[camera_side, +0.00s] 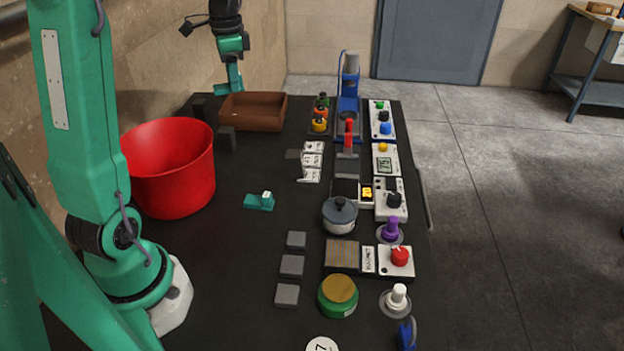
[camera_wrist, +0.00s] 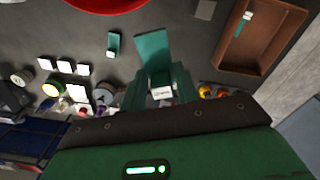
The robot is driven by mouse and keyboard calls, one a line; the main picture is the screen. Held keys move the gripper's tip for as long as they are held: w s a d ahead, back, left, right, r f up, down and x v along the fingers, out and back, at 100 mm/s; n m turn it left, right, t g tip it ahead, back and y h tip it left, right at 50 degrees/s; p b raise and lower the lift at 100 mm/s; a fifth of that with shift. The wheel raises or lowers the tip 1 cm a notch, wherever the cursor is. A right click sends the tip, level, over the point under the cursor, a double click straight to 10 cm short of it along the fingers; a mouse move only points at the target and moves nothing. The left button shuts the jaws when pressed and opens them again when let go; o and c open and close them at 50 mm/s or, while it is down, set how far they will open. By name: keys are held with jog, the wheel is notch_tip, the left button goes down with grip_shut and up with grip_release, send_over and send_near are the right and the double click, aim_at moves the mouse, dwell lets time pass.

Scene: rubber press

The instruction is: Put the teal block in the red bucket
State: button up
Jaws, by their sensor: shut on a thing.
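The red bucket (camera_side: 170,168) stands upright at the left of the dark table in the side view; its rim shows at the top edge of the wrist view (camera_wrist: 100,4). My gripper (camera_wrist: 160,82) is shut on a teal block (camera_wrist: 152,47), which sticks out ahead of the fingers in the wrist view. In the side view my gripper (camera_side: 232,80) is raised at the back, near the brown tray and apart from the bucket. There the block is hard to tell from the teal fingers. What lies inside the bucket is hidden.
A brown tray (camera_side: 253,122) stands at the back; a small teal-and-white piece (camera_wrist: 246,17) shows in it. Another teal piece with a white part (camera_side: 259,201) lies mid-table. Dark blocks (camera_side: 226,138) stand near the bucket. Buttons, knobs and a pot (camera_side: 340,215) fill the right side.

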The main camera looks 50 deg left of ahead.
jog(key=s+a+f+n, duration=0.1)
jog(key=s+a+n, duration=0.1)
jog(key=s, duration=0.7)
jog(key=s+a+f+n, duration=0.1)
jog(key=s+n, duration=0.1)
jog(key=s, duration=0.7)
notch_tip(320, 180, down, 11)
jog(key=shift+w, duration=0.2)
jog(key=shift+f, duration=0.1)
jog(key=shift+f, duration=2.85)
jog(key=shift+f, duration=0.1)
jog(key=shift+f, duration=1.95)
jog(key=shift+f, duration=0.15)
